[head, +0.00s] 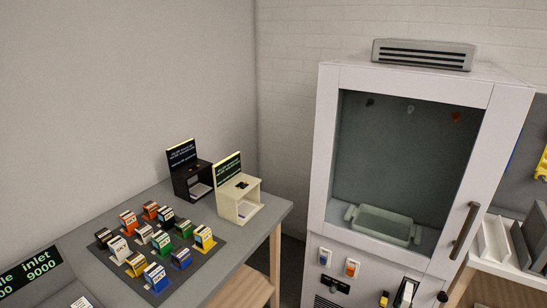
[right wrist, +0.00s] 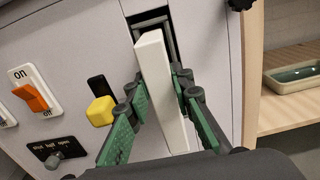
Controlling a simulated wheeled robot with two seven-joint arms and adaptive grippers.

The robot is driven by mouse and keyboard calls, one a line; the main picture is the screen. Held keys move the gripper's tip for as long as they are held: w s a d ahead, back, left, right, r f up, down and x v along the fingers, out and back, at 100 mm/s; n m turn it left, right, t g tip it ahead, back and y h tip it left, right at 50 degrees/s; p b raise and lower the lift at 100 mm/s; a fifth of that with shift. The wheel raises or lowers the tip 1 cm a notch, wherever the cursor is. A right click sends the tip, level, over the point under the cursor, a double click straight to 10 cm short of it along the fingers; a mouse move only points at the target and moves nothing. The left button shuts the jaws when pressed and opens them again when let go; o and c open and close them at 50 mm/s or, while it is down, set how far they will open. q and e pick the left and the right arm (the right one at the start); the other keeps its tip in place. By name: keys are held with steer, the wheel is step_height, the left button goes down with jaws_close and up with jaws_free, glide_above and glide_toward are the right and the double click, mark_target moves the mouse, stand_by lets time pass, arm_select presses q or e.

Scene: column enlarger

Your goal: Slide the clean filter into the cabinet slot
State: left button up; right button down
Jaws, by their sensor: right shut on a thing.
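The clean filter is a white flat slab (right wrist: 160,85), upright and slightly tilted in the right wrist view. My right gripper (right wrist: 157,84) is shut on it, its green-padded fingers on both sides. The filter is in front of the dark cabinet slot (right wrist: 167,32), whose upper part shows above and beside it. I cannot tell whether its far edge is inside. In the head view the white filter (head: 404,293) shows at the slot, low on the white cabinet's front (head: 328,165). My left gripper is not in view.
A yellow knob (right wrist: 100,111) sticks out left of the filter, with an orange rocker switch (right wrist: 31,98) farther left. A wooden shelf with a green tray (right wrist: 292,74) is at the right. A table with small coloured blocks (head: 155,276) stands left.

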steer(key=shift+w+d, duration=0.45)
steer(key=shift+w, duration=0.15)
steer(key=shift+w+b, duration=0.1)
steer(key=shift+b, duration=0.2)
steer(key=shift+b+x, duration=0.45)
steer(key=shift+x, duration=0.6)
steer(key=c, duration=1.6)
jaws_free()
